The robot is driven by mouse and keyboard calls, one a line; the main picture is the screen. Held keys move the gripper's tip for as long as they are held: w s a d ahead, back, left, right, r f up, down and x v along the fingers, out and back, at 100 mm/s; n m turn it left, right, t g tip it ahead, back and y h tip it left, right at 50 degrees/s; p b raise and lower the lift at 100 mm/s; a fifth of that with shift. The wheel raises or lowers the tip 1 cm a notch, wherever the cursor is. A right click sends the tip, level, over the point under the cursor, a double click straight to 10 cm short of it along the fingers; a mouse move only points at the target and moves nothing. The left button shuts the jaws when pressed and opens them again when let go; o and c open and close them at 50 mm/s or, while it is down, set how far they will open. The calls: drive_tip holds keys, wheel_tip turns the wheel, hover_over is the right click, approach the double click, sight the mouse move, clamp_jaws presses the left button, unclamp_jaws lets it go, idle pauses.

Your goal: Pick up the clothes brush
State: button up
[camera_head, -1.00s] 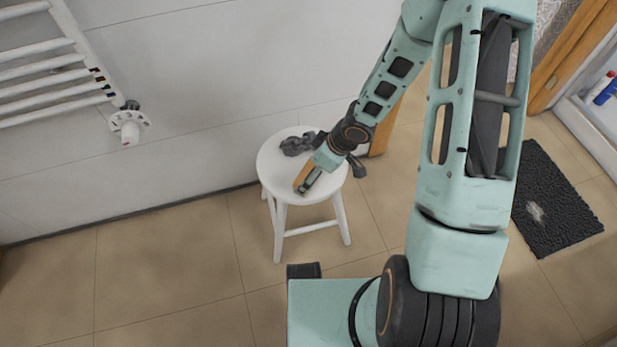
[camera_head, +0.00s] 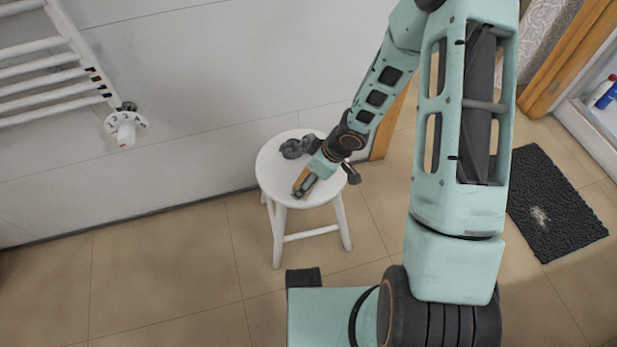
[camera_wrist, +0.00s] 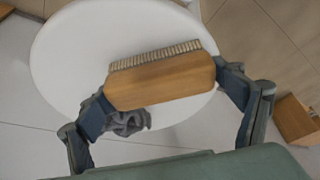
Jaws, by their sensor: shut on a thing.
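The clothes brush (camera_wrist: 163,82) has a wooden back and a row of pale bristles. In the wrist view it lies lengthwise between my gripper's two fingers (camera_wrist: 165,98), which touch its two ends. My gripper is shut on it. In the head view my gripper (camera_head: 303,186) is over the front part of the white stool, and only a bit of the brush's wood (camera_head: 299,179) shows beside it. Whether the brush touches the seat or is just above it, I cannot tell.
The round white stool (camera_head: 275,170) stands near the wall. A dark grey crumpled thing (camera_head: 292,149) lies on its seat, behind my gripper. A white towel radiator (camera_head: 50,75) hangs at the left. A dark mat (camera_head: 550,200) lies on the floor at the right.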

drive_tip(key=shift+r, duration=0.1)
drive_tip(key=shift+r+p, duration=0.75)
drive_tip(key=shift+r, duration=0.1)
drive_tip(key=s+r+p, duration=0.1)
drive_tip(key=r, duration=0.1)
drive_tip(key=s+a+r+p, duration=0.1)
drive_tip(key=s+r, duration=0.1)
drive_tip(key=r, duration=0.1)
drive_tip(key=s+r, duration=0.1)
drive_tip(key=r, duration=0.1)
drive_tip(key=shift+s+a+r+p, duration=0.2)
drive_tip(key=shift+s+p, duration=0.1)
drive_tip(key=shift+p, duration=0.1)
drive_tip(key=s+a+r+p, duration=0.2)
drive_tip(key=s+r+p, duration=0.2)
drive_tip(key=s+p, duration=0.4)
drive_tip(key=p, duration=0.2)
drive_tip(key=shift+s+a+p, duration=0.2)
drive_tip(key=shift+s+p, duration=0.2)
drive_tip(key=shift+f, duration=0.15)
